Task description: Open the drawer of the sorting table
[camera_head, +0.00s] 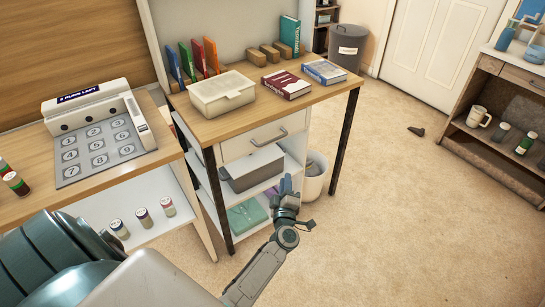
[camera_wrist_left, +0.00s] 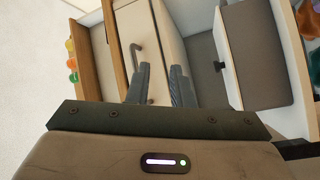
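The sorting table's white drawer front (camera_head: 255,137) sits under the wooden top and looks flush with the frame. Its grey bar handle (camera_head: 270,139) is on the front. My left gripper (camera_head: 286,188) is below the handle in the head view, apart from it, in front of the lower shelves. In the left wrist view the two fingers (camera_wrist_left: 160,84) are spread with nothing between them. The handle (camera_wrist_left: 135,55) shows there just beyond the left-hand fingertip, against the drawer front (camera_wrist_left: 137,25); whether they touch is unclear. My right gripper is not in view.
A grey bin (camera_head: 249,169) stands on the shelf below the drawer, behind my gripper. A dark table leg (camera_head: 345,142) and a white waste basket (camera_head: 314,176) are to the right.

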